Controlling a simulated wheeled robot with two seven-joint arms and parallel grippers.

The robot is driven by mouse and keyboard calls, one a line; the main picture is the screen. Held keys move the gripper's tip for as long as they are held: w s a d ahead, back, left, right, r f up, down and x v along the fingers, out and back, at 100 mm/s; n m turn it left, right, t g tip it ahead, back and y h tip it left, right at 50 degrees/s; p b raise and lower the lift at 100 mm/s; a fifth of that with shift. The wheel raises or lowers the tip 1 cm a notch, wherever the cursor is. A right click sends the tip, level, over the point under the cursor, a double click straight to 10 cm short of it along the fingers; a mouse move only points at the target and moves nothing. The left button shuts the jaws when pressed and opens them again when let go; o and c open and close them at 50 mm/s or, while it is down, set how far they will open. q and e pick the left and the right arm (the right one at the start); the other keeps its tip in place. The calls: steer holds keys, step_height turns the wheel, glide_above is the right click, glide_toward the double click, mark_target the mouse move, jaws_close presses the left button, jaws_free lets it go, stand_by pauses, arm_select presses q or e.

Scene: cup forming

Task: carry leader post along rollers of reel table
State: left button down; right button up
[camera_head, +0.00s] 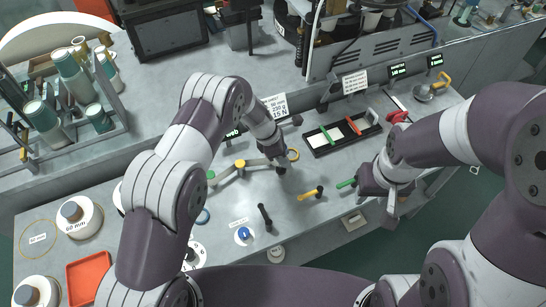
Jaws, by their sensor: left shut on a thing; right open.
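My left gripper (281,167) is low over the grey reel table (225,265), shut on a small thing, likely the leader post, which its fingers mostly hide. A tan bar with a yellow joint (240,164) lies just left of it, and a yellow ring (293,154) is close on its right. A short yellow-ended roller (312,193) and a dark roller (265,217) lie in front of the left gripper. My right gripper (372,190) is open near the table's right part, beside a green-handled piece (346,183); its fingertips are hard to make out.
A black tray (322,150) with green and red sticks lies behind. White round weights (82,217) and a red tray (89,277) are at left. A blue knob (244,233) is at the front. A rack of green-and-white cups (70,85) stands at the back left.

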arm_select(q)
steer(key=w+d+b, duration=0.1)
steer(key=w+d, duration=0.2)
steer(key=d, duration=0.3)
steer(key=w+a+b, duration=0.2)
steer(key=w, duration=0.1)
steer(key=w+b, duration=0.1)
steer(key=b, duration=0.1)
steer(key=shift+w+a, duration=0.3)
steer(key=shift+a, duration=0.1)
stand_by(0.8)
steer(key=shift+f+b, duration=0.95)
stand_by(0.8)
steer(key=shift+c, duration=0.7)
jaws_free()
steer(key=shift+s, duration=0.1)
steer(key=shift+r, duration=0.1)
